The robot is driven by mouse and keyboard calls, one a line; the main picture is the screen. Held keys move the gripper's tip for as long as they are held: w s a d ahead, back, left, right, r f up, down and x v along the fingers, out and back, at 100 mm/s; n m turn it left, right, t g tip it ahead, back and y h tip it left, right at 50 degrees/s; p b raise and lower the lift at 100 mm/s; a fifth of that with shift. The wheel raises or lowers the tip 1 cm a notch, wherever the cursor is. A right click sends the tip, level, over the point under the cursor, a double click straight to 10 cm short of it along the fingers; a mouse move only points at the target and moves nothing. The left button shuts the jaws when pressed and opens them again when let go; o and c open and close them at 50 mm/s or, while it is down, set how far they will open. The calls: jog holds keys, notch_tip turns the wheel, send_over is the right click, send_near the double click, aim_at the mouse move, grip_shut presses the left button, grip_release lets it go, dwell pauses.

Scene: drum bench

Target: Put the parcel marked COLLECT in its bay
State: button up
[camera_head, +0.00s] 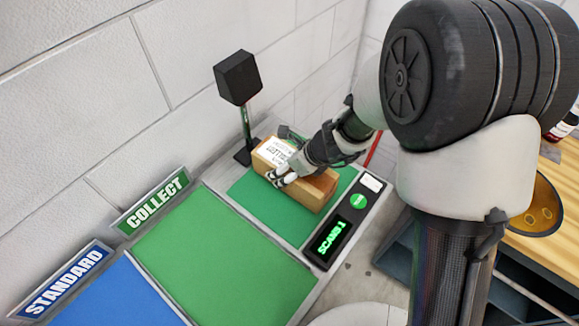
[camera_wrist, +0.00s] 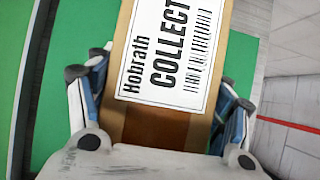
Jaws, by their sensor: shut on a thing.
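The parcel (camera_head: 305,188) is a brown cardboard box with a white label on top. In the wrist view the parcel's label (camera_wrist: 172,50) reads "Hobrath COLLECT" beside a barcode. The parcel is on or just above the dark green scanning pad (camera_head: 256,204); I cannot tell which. My gripper (camera_head: 283,176) is over the parcel, its fingers shut on the two sides of the box. In the wrist view my gripper (camera_wrist: 160,115) has a finger along each side. The COLLECT bay (camera_head: 220,262) is a bright green empty area left of the pad, with a green COLLECT sign (camera_head: 153,203) behind it.
A blue STANDARD bay (camera_head: 118,300) lies at the lower left with its sign (camera_head: 68,281). A black scanner head (camera_head: 238,78) on a post stands behind the pad. A display (camera_head: 331,240) reading "SCANS 1" is at the pad's front right. A wall runs behind the bays.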

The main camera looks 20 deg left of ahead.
notch_tip(320, 180, up, 10)
jog(key=p, duration=0.5)
jog(key=shift+w+f, duration=0.1)
jog(key=shift+f, duration=0.15)
jog(key=n, duration=0.1)
jog(key=n+g, duration=0.1)
jog(key=shift+w+d+f+n, duration=0.1)
jog(key=shift+w+f+n, duration=0.05)
jog(key=shift+w+n, duration=0.15)
jog(key=shift+d+f+n+g, duration=0.15)
jog(key=shift+d+n+g, duration=0.15)
jog(key=shift+n+g, duration=0.3)
jog(key=d+n+g, duration=0.1)
jog(key=d+n, duration=0.2)
jog(key=d+f+n+g+h, duration=0.1)
jog(key=d+n+g, duration=0.1)
jog(key=d+n, duration=0.1)
jog(key=d+f+n+g, duration=0.1)
jog(key=d+n+g, duration=0.1)
jog(key=d+n, duration=0.1)
jog(key=shift+s+f+n+h, duration=0.1)
jog(key=shift+s+n+h, duration=0.1)
jog(key=shift+n+h, duration=0.15)
jog(key=s+d+n+g+h+b, duration=0.1)
jog(key=d+n+h, duration=0.3)
jog(key=d+n, duration=0.5)
jog(key=d, duration=0.9)
jog(key=shift+s+d+g, duration=0.15)
jog(key=shift+s+g, duration=0.1)
jog(key=shift+g, duration=0.15)
